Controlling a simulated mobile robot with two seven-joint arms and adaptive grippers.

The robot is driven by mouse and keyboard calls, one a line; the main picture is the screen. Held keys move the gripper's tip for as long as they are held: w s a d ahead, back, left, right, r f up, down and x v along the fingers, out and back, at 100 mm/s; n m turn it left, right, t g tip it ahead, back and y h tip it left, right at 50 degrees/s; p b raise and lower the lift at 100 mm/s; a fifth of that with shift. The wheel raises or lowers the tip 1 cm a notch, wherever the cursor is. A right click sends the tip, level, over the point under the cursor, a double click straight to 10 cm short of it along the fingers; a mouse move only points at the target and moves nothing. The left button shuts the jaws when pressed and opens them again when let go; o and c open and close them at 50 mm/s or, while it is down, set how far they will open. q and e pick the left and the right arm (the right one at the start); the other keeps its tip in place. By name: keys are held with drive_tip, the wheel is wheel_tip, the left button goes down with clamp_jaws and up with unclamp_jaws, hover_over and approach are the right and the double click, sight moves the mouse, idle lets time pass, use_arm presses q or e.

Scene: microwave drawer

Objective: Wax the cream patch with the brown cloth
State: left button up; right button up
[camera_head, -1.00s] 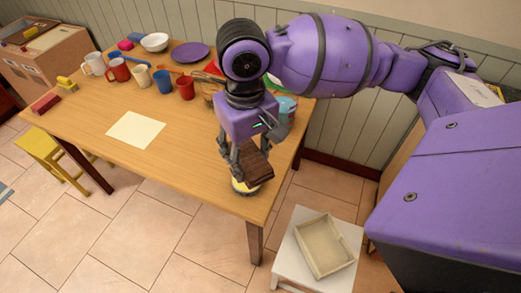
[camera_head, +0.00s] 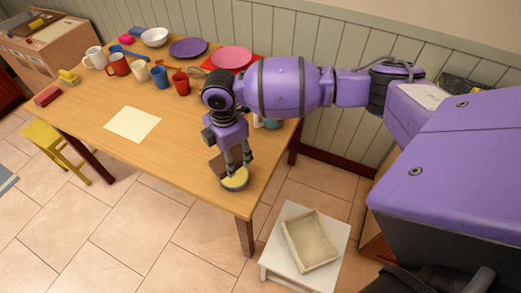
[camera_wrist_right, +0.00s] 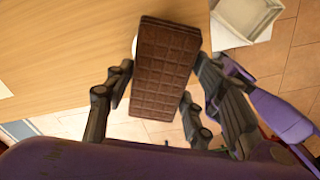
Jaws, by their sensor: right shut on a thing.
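The cream patch (camera_head: 133,123) lies flat on the middle of the wooden table, left of my right gripper. My right gripper (camera_head: 234,166) points down over the table's near right corner and is shut on the brown cloth (camera_head: 217,166). In the right wrist view the cloth (camera_wrist_right: 165,70) is a thick, dark brown, quilted block between the fingers. A round yellow-topped tin (camera_head: 236,180) with a pale side stands right below the fingertips. I cannot tell whether the cloth touches it. My left gripper is not in view.
Several mugs, such as the red mug (camera_head: 117,65), stand along the back with a white bowl (camera_head: 154,37), purple plate (camera_head: 188,48) and pink plate (camera_head: 232,57). A beige tray (camera_head: 311,241) sits on a white stool (camera_head: 276,258). The table around the patch is clear.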

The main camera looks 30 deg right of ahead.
drive_tip(key=shift+w+f+n, duration=0.15)
drive_tip(key=shift+f+n, duration=0.15)
drive_tip(key=shift+n, duration=0.1)
drive_tip(key=shift+f+b, duration=0.45)
drive_tip(key=shift+f, duration=0.45)
wheel_tip(320, 180, down, 3)
drive_tip(key=shift+r+b, duration=0.15)
drive_tip(key=shift+b, duration=0.55)
drive_tip(key=shift+f+b, duration=0.35)
drive_tip(key=shift+f, duration=0.25)
drive_tip(key=shift+f, duration=0.55)
drive_tip(key=shift+f, duration=0.1)
idle(1.2)
